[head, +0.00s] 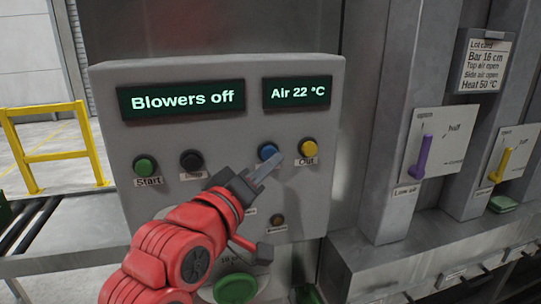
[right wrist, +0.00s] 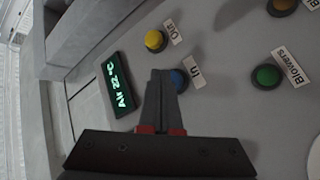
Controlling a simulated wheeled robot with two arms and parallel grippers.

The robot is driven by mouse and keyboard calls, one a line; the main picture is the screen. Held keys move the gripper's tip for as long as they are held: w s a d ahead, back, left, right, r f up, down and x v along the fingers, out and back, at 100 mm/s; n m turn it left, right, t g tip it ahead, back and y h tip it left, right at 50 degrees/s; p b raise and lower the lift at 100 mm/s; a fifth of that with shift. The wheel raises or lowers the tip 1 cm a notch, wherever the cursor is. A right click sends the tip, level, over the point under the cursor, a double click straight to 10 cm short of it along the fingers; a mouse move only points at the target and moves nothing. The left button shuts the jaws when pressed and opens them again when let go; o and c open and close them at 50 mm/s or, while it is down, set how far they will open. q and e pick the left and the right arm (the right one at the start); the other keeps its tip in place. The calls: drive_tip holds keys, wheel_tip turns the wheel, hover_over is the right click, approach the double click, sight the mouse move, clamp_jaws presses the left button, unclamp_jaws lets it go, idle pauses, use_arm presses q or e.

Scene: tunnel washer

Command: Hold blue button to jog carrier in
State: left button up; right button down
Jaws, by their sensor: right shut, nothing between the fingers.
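The blue button (head: 268,151) is on the grey control panel (head: 225,80), between the black button and the yellow button. In the right wrist view the blue button (right wrist: 180,80) carries the label "In" and is partly hidden behind my fingers. My right gripper (head: 273,166) is shut and empty. Its fingertips (right wrist: 160,74) are close in front of the panel, just below and beside the blue button. I cannot tell whether they touch it. My left gripper is not in view. No carrier can be made out.
A yellow "Out" button (head: 308,147) is right beside the fingertips. A black button (head: 191,160) and green Start button (head: 145,166) are to the left. The displays read "Blowers off" (head: 182,98) and "Air 22 °C" (head: 297,92). Purple (head: 420,157) and yellow (head: 500,165) levers stand right.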

drive_tip(key=shift+w+a, duration=0.1)
drive_tip(key=shift+w, duration=0.3)
drive_tip(key=shift+w+a+b, duration=0.2)
drive_tip(key=shift+w+b, duration=0.25)
drive_tip(key=shift+b, duration=0.1)
idle(0.5)
drive_tip(key=shift+s, duration=0.1)
idle(5.1)
drive_tip(key=shift+s+d, duration=0.3)
drive_tip(key=shift+s, duration=0.5)
drive_tip(key=shift+s+d+p, duration=0.25)
drive_tip(key=shift+s+p, duration=0.1)
drive_tip(key=shift+s, duration=0.45)
drive_tip(key=shift+s+d+p, duration=0.3)
drive_tip(key=shift+s+p, duration=0.1)
drive_tip(key=shift+s, duration=0.35)
drive_tip(key=shift+s+d+p, duration=0.25)
drive_tip(key=shift+s+p, duration=0.1)
drive_tip(key=shift+s, duration=0.45)
